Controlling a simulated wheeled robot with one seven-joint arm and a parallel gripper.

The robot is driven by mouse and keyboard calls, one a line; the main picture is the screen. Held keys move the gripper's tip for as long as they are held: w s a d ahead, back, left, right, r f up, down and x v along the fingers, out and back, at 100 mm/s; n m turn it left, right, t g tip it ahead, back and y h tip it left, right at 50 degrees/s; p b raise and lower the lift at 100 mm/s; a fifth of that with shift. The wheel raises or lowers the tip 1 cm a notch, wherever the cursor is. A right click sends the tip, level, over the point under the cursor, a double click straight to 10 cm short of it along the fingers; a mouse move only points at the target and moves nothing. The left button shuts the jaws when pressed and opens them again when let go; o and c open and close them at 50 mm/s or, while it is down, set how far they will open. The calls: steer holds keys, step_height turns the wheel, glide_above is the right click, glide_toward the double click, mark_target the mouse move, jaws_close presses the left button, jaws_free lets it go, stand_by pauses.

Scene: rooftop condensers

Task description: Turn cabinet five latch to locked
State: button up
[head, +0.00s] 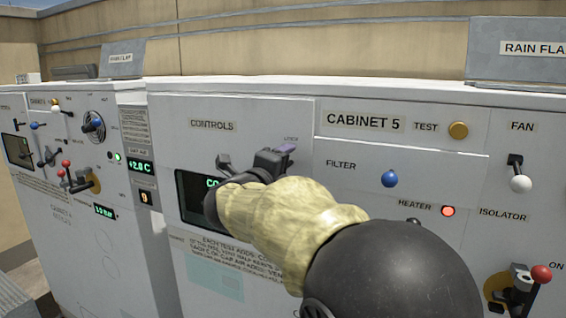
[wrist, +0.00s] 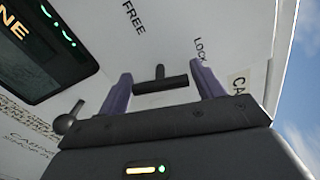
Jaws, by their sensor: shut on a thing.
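The cabinet five latch is a dark T-shaped handle (wrist: 160,82) in the wrist view. It sits between the two purple fingers of my gripper (wrist: 164,82), which is shut on it. Its long bar lies across the picture and a short stub points up, between the printed words FREE (wrist: 133,17) and LOCK (wrist: 200,49). In the head view my gripper (head: 276,156) is against the controls panel of cabinet 5 (head: 365,122), below a small LOCK label. There the gripper and arm hide the latch.
To the right are a blue filter knob (head: 390,178), a lit red heater lamp (head: 448,211), a white fan knob (head: 520,184) and a red isolator knob (head: 541,274). Another cabinet stands left.

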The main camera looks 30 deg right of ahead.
steer(key=shift+r+n+p, duration=0.15)
steer(key=shift+n+p, duration=0.15)
steer(key=shift+n, duration=0.9)
steer(key=o, duration=0.9)
steer(key=shift+d, duration=0.1)
steer(key=b+v, duration=0.5)
steer(key=v, duration=1.2)
steer(key=shift+s+a+b, duration=0.2)
steer(key=shift+a+b, duration=0.05)
steer(key=shift+b, duration=0.1)
